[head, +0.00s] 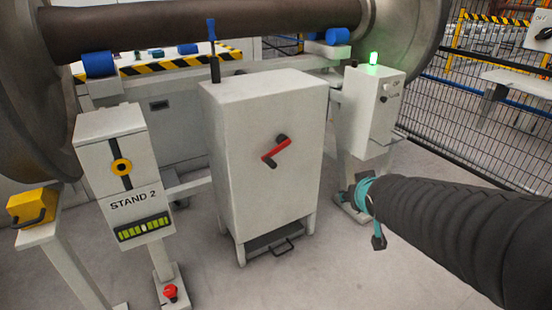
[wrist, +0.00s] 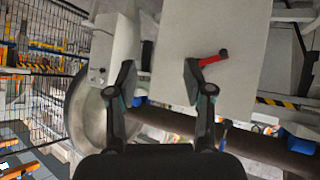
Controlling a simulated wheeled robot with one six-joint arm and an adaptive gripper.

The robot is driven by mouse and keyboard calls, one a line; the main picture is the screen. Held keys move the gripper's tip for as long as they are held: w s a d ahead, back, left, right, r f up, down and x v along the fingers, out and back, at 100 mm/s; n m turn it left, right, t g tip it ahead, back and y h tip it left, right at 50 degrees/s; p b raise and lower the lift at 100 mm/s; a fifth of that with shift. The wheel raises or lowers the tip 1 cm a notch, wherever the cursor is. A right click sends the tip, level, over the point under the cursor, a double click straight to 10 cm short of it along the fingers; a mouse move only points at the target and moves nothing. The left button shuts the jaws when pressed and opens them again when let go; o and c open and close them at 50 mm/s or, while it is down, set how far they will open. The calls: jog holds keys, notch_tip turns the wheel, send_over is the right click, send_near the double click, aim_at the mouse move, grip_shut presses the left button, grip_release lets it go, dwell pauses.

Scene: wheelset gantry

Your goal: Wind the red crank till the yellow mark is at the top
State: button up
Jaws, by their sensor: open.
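The red crank (head: 275,152) sits on the front of a tall white cabinet (head: 235,190) in the head view. Its red arm slants, with a dark knob at the upper right end. In the wrist view the crank (wrist: 213,58) shows just right of the right fingertip, against the pale cabinet (wrist: 180,45). My gripper (wrist: 159,75) is open and empty, its two dark fingers apart. Contact with the crank cannot be told.
A blue-handled lever (head: 212,45) rises behind the cabinet. A post with a lit green lamp (head: 374,58) stands right of it, near my arm. A large wheelset axle (head: 200,22) crosses above. A yellow box (head: 32,205) and red button (head: 170,292) are left. Floor in front is clear.

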jog(key=w+a+f+n+t+y, duration=0.1)
jog(key=w+a+f+n+y, duration=0.15)
jog(key=w, duration=0.35)
jog(key=w+a+f+n+t+y, duration=0.1)
jog(key=w+a+f+t, duration=0.15)
jog(key=w, duration=0.25)
jog(key=n+y, duration=0.3)
jog(key=y, duration=0.4)
send_near(275, 167)
jog(key=shift+t+h, duration=0.25)
jog(key=shift+t, duration=0.2)
jog(key=p+x, duration=0.1)
jog(key=x, duration=1.1)
jog(key=shift+a+f+p, duration=0.2)
jog(key=shift+a+p, duration=0.15)
